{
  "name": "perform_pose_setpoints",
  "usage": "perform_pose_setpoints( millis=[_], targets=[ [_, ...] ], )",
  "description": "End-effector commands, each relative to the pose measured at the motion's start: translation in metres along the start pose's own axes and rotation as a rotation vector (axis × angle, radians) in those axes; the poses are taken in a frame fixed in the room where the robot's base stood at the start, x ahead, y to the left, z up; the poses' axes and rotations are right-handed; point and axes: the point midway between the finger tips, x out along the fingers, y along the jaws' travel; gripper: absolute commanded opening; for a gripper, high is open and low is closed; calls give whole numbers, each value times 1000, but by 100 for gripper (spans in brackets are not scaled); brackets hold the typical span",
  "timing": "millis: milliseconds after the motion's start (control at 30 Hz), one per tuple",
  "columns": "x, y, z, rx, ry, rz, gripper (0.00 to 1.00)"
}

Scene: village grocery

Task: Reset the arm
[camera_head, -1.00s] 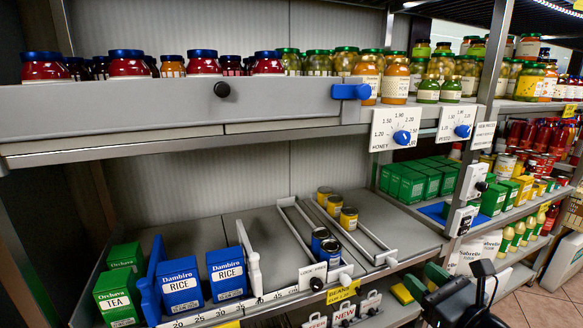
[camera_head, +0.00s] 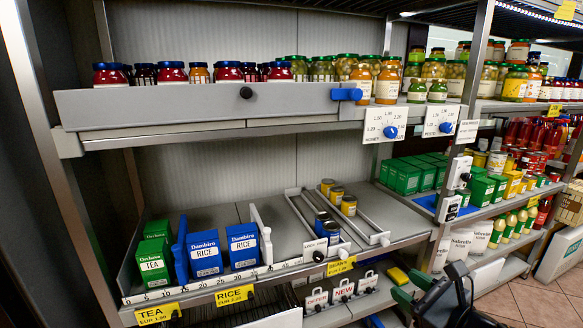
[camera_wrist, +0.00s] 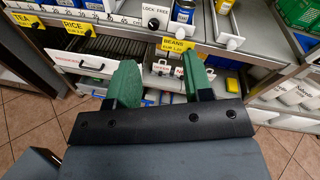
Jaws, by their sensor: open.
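My gripper (camera_wrist: 158,76) shows in the wrist view with its two green fingers spread apart and nothing between them. It points at the shelf front, near the lower row of tags and the yellow BEANS label (camera_wrist: 178,45). In the head view my dark arm is at the bottom right, in front of the lower shelf, with only part of the gripper (camera_head: 408,301) in sight. I cannot tell whether the fingers touch anything.
The middle shelf (camera_head: 275,235) holds green tea boxes (camera_head: 153,262), blue rice boxes (camera_head: 205,255) and cans (camera_head: 348,206) between rails. Jars (camera_head: 228,72) stand on the upper shelf. Tiled floor (camera_head: 520,300) is clear at the right.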

Motion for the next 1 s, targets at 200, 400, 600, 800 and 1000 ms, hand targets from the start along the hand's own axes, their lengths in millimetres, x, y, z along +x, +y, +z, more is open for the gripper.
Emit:
perform_pose_setpoints(
  millis=[200,400,600,800,1000],
  targets=[
    [9,34,14,-210,104,207,46],
    [8,73,26,-536,211,490,46],
    [-14,101,43,-1116,295,903,46],
    [-32,92,62,-1693,299,1233,46],
    [-37,77,77,-2032,277,1399,46]
  ],
)
